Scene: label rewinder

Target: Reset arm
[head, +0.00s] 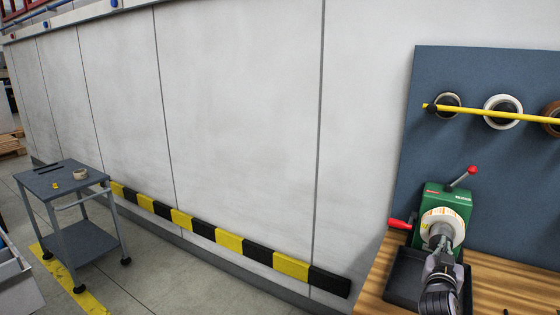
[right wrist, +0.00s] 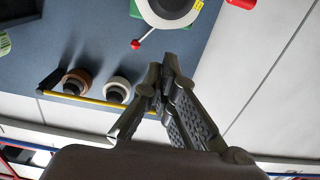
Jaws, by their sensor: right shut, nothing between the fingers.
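The green label rewinder (head: 432,196) stands on the wooden bench at the right of the head view. A white label roll (head: 437,222) is on its front; the roll also shows at the top of the right wrist view (right wrist: 172,8). A lever with a red knob (head: 471,170) points up and right from the rewinder, and a red handle (head: 399,224) sticks out on its left. My right gripper (head: 440,240) appears in front of the roll and hides its lower part. In the right wrist view its fingers (right wrist: 163,75) are closed together and empty. My left gripper is out of view.
Tape rolls (head: 503,111) hang on a yellow bar (head: 475,113) on the blue panel (head: 480,70). A black tray (head: 404,276) lies below the rewinder. A grey cart (head: 80,240) stands far left. A yellow-black bumper (head: 230,241) runs along the wall; floor between is clear.

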